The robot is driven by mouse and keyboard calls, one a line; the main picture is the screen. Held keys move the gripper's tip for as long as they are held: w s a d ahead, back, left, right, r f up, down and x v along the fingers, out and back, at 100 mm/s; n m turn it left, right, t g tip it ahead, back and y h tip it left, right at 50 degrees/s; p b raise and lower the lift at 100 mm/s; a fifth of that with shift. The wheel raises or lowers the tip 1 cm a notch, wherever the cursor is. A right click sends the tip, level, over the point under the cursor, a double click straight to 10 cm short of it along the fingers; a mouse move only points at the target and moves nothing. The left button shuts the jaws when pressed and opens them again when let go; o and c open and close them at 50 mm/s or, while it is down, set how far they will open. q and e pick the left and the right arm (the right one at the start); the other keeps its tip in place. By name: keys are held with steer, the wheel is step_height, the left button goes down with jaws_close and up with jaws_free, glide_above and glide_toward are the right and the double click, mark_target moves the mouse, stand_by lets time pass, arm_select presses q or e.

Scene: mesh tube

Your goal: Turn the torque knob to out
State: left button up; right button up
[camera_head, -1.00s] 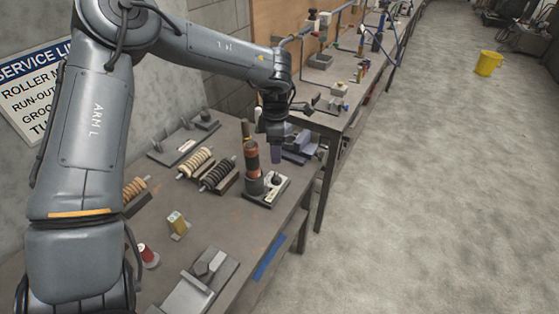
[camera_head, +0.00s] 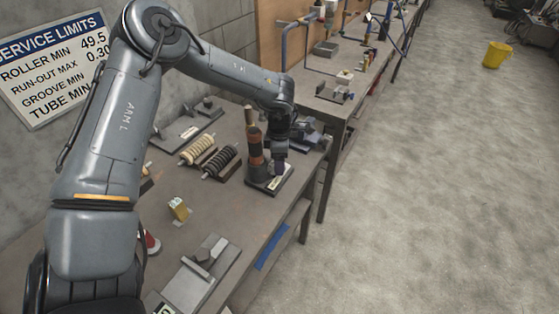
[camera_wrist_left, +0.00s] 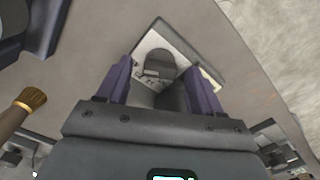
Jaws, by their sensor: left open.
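My left gripper (camera_head: 279,169) is low over a dark base plate (camera_head: 286,184) with a pale label, near the right edge of the bench. In the left wrist view the gripper (camera_wrist_left: 160,82) has its two purple fingers apart. A grey rounded knob (camera_wrist_left: 161,62) shows between and just beyond the fingertips, on a plate with a white marked face (camera_wrist_left: 148,45). I cannot tell whether the fingers touch the knob, and its lower part is hidden. The dial marks are too small to read. My right gripper is out of view.
An upright brown-and-black cylinder (camera_head: 255,150) stands close left of the gripper. Two spring-like rollers (camera_head: 220,161) lie further left. A small yellow block (camera_head: 178,208) and a grey fixture (camera_head: 203,262) sit nearer. A brown handle with a gold end (camera_wrist_left: 30,103) shows at left in the wrist view.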

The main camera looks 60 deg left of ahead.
arm_select(q)
steer(key=c, duration=1.1)
steer(key=shift+o, duration=0.2)
steer(key=shift+f+n, duration=0.1)
steer(key=shift+n, duration=0.3)
steer(key=shift+n+b, duration=0.65)
steer(key=shift+n, duration=0.25)
steer(key=n+b, duration=0.1)
steer(key=n, duration=0.3)
steer(key=shift+n, duration=0.3)
steer(key=n+b, duration=0.1)
steer(key=n, duration=0.2)
steer(key=shift+n, duration=0.3)
steer(key=shift+n+b, duration=0.5)
steer(key=shift+n, duration=1.6)
